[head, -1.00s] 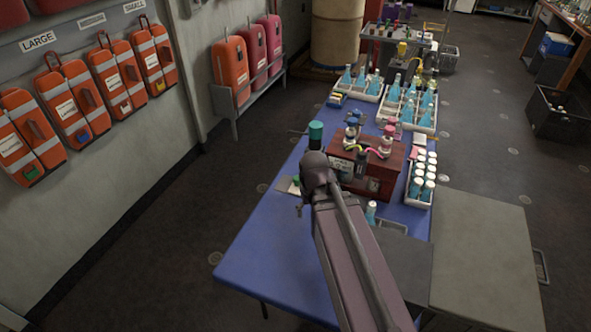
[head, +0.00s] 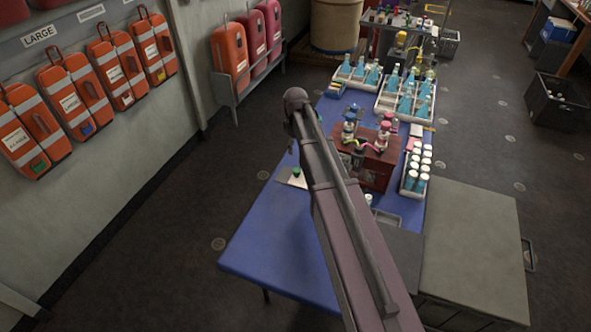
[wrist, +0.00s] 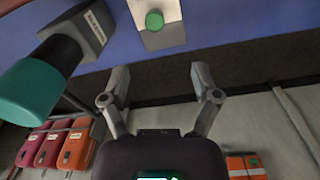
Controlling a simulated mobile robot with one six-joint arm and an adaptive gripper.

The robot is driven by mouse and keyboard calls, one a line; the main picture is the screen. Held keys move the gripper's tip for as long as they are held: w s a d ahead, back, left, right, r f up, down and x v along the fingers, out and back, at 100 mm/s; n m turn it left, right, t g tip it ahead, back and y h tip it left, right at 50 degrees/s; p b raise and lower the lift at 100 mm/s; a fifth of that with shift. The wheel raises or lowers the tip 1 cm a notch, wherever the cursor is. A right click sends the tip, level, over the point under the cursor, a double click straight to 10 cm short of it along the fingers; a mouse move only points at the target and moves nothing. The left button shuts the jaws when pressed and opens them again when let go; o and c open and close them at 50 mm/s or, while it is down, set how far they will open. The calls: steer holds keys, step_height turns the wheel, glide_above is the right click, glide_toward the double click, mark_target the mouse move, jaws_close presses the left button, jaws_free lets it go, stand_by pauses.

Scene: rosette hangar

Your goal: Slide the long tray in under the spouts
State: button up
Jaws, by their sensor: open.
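A red-brown box (head: 376,165) with coloured fittings and pink and yellow hoses stands on the blue table (head: 262,235); I cannot make out its spouts clearly. A long pale tray (head: 408,193) of white-capped blue bottles lies along its right side. A small grey tray (head: 386,218) lies at the box's near side, partly hidden by my arm. I cannot tell which is the task's tray. My gripper (wrist: 160,72) is open and empty in the wrist view. Beyond its fingers are a green button on a pale plate (wrist: 157,38) and, at left, a teal cylinder (wrist: 32,88) on a dark labelled block.
White crates of blue bottles (head: 404,104) stand at the table's far end. A grey-topped cabinet (head: 472,235) stands at the right. Orange cases (head: 72,100) hang on the left wall. The table's near-left part and the floor beside it are clear.

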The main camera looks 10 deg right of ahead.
mark_target(296, 170)
steer(key=shift+w+n, duration=0.3)
steer(key=shift+w, duration=0.4)
steer(key=shift+f, duration=0.1)
step_height(296, 170, down, 14)
steer(key=b, duration=1.3)
steer(key=shift+w+d+r+b, duration=0.15)
steer(key=shift+r+b, duration=0.05)
steer(key=shift+b, duration=0.2)
jaws_close()
